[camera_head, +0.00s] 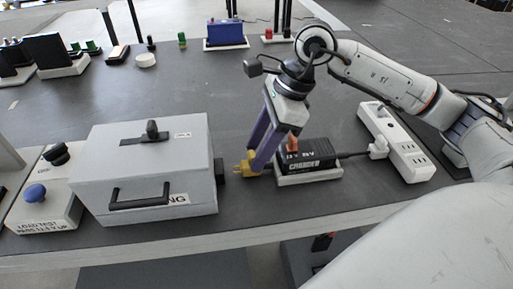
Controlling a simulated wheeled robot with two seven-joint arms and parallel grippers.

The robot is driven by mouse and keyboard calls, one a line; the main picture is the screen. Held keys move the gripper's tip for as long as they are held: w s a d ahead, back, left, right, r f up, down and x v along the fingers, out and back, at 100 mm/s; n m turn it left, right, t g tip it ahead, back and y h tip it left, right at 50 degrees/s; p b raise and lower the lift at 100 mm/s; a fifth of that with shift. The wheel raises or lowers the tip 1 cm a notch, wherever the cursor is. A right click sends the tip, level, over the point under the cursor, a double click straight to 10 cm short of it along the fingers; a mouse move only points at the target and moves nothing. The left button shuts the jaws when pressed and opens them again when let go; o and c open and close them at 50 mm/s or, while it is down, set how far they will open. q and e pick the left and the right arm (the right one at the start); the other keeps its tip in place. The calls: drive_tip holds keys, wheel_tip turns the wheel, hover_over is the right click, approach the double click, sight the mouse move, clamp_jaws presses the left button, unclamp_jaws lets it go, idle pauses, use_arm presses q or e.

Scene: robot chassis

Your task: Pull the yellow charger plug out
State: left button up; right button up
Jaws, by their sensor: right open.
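The yellow charger plug (244,168) is low on the dark table, between the grey box and the black charger (310,162). My right gripper (257,165) reaches down from the upper right with its purple fingers, its tips right at the plug. The gripper is open. The fingers cover part of the plug, and I cannot tell whether they touch it. The black charger sits on a white base just right of the fingers, with an orange part on its top. A cable runs from it to a white plug in the white power strip (408,160). My left gripper is not in view.
The grey box (140,185) with a black handle stands left of the plug, a black knob on its right side. A unit with a blue button (35,193) is at far left. A blue device (226,31) stands at the back. The middle table is clear.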

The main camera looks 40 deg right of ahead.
drive_tip(key=shift+r, duration=0.1)
drive_tip(key=p+v, duration=0.1)
drive_tip(key=v, duration=0.9)
idle(0.5)
